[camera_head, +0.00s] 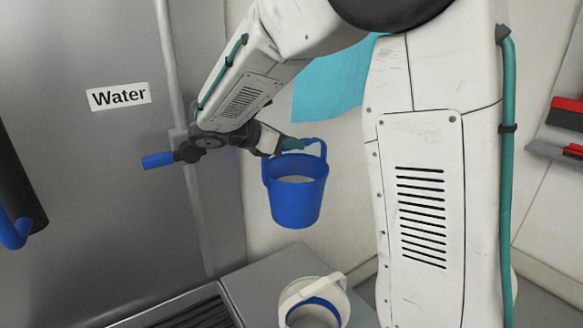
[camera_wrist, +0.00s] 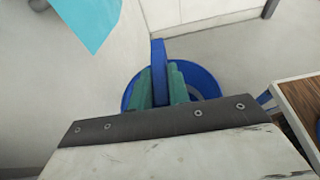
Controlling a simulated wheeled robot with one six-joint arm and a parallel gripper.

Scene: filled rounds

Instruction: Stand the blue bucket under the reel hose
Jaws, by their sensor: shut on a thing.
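The blue bucket (camera_head: 297,204) hangs roughly upright in the air in front of the pale wall, with a pale surface showing inside it. My gripper (camera_head: 291,145) is shut on the top of its handle. In the wrist view the green fingers of my gripper (camera_wrist: 160,84) close on the blue handle (camera_wrist: 158,58), and the bucket's rim (camera_wrist: 212,82) shows behind them. A black tube with a blue curved end (camera_head: 14,233) at the left edge may be part of the reel hose; no reel is visible.
A white bucket (camera_head: 340,278) with a blue band stands on the grey counter (camera_head: 262,275), below the held bucket. A dark grate (camera_head: 200,312) lies left of it. A pipe with a blue lever (camera_head: 158,160) stands beside the "Water" label (camera_head: 118,96). A cyan sheet (camera_head: 325,88) hangs behind my arm.

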